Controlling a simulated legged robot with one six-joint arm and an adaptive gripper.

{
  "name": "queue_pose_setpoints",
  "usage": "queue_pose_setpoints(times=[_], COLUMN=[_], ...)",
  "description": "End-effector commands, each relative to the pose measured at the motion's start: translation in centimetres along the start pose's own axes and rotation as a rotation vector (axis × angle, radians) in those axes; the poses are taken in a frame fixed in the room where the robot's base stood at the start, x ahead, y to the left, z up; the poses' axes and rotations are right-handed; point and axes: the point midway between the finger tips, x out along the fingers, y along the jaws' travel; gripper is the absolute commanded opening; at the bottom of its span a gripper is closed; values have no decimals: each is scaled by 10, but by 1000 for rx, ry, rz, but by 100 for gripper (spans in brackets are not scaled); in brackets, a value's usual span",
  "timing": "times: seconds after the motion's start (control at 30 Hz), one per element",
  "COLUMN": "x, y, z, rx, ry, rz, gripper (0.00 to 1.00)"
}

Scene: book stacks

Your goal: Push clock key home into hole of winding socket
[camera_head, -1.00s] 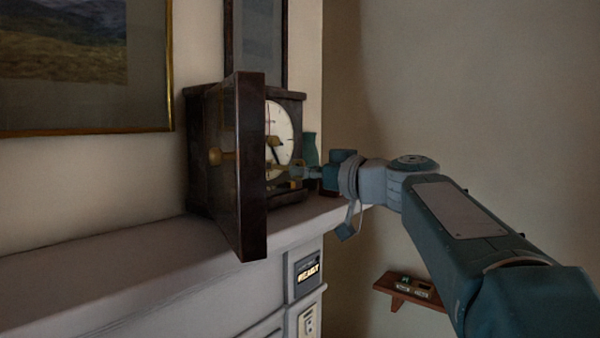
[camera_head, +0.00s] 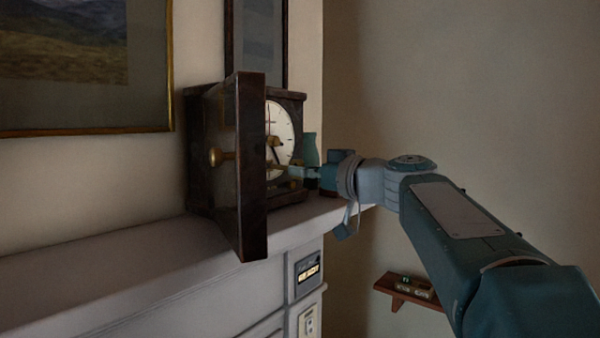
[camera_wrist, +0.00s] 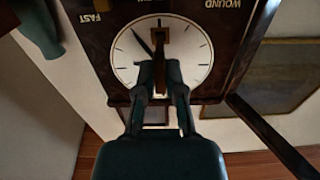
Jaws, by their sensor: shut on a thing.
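The wooden clock (camera_head: 197,150) stands on the grey mantel with its door (camera_head: 252,165) swung open. Its white dial (camera_head: 285,130) is partly behind the door; the dial also shows upside down in the wrist view (camera_wrist: 193,66). My gripper (camera_wrist: 160,74) is shut on the brownish clock key (camera_wrist: 160,42) in front of the dial's middle. In the head view my gripper (camera_head: 284,169) is beside the dial, and a brass part (camera_head: 273,142) shows at the door's edge. The winding socket and its hole are hidden, so I cannot tell whether the key is in it.
The open door stands close to the left of my gripper in the head view. A teal vase (camera_head: 310,148) stands right of the clock. A framed picture (camera_head: 85,65) hangs at left. A small wall shelf (camera_head: 408,288) is below my arm. The mantel's left part (camera_head: 90,265) is clear.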

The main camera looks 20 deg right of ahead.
Motion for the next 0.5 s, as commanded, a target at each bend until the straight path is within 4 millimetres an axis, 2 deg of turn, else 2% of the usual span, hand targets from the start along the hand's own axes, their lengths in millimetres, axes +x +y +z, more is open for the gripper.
queue_pose_setpoints(times=[0.5], x=[11], y=[0], z=[0], rx=[0], ry=[0], rz=[0], gripper=[0])
